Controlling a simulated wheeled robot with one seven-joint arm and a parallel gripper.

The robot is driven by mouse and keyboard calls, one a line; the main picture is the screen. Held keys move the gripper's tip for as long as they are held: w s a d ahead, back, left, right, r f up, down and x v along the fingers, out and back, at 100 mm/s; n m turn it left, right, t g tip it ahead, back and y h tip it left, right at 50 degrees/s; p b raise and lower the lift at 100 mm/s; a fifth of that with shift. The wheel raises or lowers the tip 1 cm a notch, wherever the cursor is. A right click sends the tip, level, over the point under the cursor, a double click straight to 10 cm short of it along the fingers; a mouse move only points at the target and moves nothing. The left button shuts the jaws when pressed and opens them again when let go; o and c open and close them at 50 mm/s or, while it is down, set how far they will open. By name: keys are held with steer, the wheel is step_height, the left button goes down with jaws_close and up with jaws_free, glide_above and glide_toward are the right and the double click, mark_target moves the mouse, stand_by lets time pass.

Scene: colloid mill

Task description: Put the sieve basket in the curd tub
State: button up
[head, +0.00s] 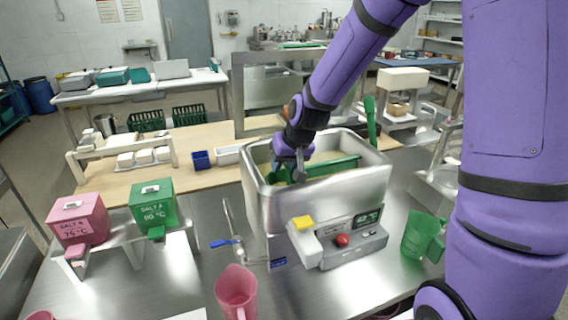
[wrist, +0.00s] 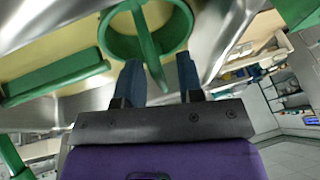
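The curd tub (head: 330,205) is a steel box with a control panel on its front, standing mid-table. My gripper (head: 297,178) reaches down into its left part. In the wrist view, a round green rim with a bar across it, which looks like the sieve basket (wrist: 108,40), lies just beyond my fingers, inside the tub over pale yellow contents. My two blue fingers (wrist: 161,80) stand apart, with the green bar reaching toward the gap between them and space visible beside it. In the head view the basket is mostly hidden by the tub wall and gripper.
A green bar (head: 333,167) lies across the tub, and a green paddle (head: 371,120) stands at its back. A pink jug (head: 236,292), a green jug (head: 420,236), and pink (head: 78,220) and green (head: 152,204) boxes on a stand surround the tub. A blue-handled tap (head: 226,243) is at its left.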

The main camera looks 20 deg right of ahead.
steer(key=shift+s+d+r, duration=0.1)
steer(key=shift+r, duration=0.45)
steer(key=v, duration=1)
steer(key=s+d+r, duration=0.1)
steer(key=s+r, duration=0.2)
steer(key=s, duration=0.5)
steer(key=s+d+r+h, duration=0.1)
steer(key=s+d+r, duration=0.1)
steer(key=s, duration=0.6)
steer(key=s+d+r+h, duration=0.1)
steer(key=s+r, duration=0.3)
steer(key=s, duration=0.5)
steer(key=shift+d+r+t, duration=0.35)
steer(key=shift+r+t, duration=0.05)
